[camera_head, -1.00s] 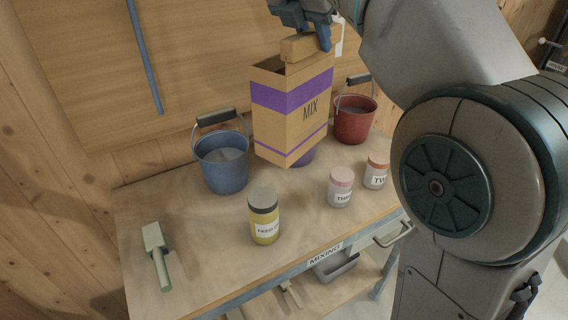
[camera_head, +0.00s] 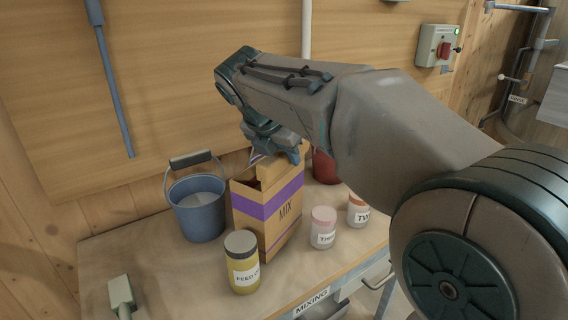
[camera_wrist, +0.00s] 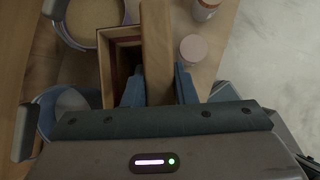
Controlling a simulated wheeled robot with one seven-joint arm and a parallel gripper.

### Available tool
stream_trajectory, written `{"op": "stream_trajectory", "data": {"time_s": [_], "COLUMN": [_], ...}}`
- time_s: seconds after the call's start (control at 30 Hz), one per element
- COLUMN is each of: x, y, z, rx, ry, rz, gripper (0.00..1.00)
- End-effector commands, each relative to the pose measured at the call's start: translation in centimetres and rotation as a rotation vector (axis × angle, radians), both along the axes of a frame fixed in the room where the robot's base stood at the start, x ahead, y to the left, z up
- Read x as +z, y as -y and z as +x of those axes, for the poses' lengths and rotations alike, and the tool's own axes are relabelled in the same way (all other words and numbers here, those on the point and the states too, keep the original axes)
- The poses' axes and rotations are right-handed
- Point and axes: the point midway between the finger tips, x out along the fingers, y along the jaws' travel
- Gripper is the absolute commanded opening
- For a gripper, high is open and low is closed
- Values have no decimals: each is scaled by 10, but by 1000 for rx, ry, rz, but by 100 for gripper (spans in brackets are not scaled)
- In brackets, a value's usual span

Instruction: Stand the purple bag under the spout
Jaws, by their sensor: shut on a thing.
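The purple bag (camera_head: 266,214) is a tan, open-topped box shape with purple bands and the word MIX. In the head view it is roughly upright at the mixing table, between the blue bucket and the small jars. I cannot tell whether its base touches the table. My gripper (camera_head: 272,150) is above it, shut on its raised tan top strip. In the wrist view the strip (camera_wrist: 157,45) is between the two fingers (camera_wrist: 158,88), and the bag's open mouth (camera_wrist: 120,55) is beside it. I cannot identify a spout in these frames.
The blue bucket (camera_head: 198,208) stands left of the bag. The red bucket (camera_head: 325,167) is partly hidden behind my arm. A yellow feed jar (camera_head: 242,262) stands close in front, with two small jars (camera_head: 323,228) (camera_head: 358,210) to the right. A scoop (camera_head: 121,295) lies front left.

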Motion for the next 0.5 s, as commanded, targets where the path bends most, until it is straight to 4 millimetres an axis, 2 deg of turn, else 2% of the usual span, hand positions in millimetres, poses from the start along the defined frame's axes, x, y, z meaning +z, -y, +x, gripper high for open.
{"op": "stream_trajectory", "data": {"time_s": [0.03,0.1,0.47,0.5], "x": [-11,-17,-20,-20], "y": [0,0,0,0], "z": [0,0,0,0], "rx": [0,-1,0,0], "ry": [-1,0,0,0], "rz": [-1,-1,0,0], "gripper": [0,0,0,36]}}
